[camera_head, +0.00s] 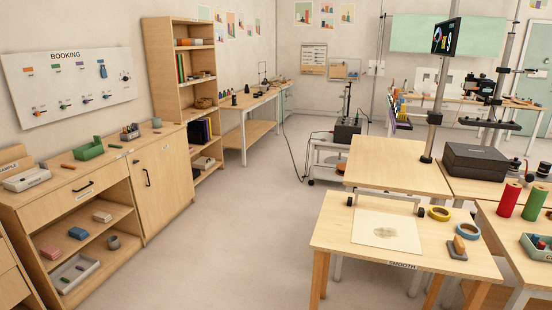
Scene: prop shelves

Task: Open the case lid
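A black case (488,160) with a flat top sits on a light wooden table at the right, beside a grey metal pole. Its lid looks closed. A small light mark shows on its front side, but I cannot make out a latch. Neither of my grippers is in view.
A wooden table with a white sheet (375,226), tape rolls (466,231) and a sanding block (457,247) stands in front. Red (509,198) and green (534,203) rolls stand near the case. Cabinets (156,178) line the left wall. The middle floor (240,225) is clear.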

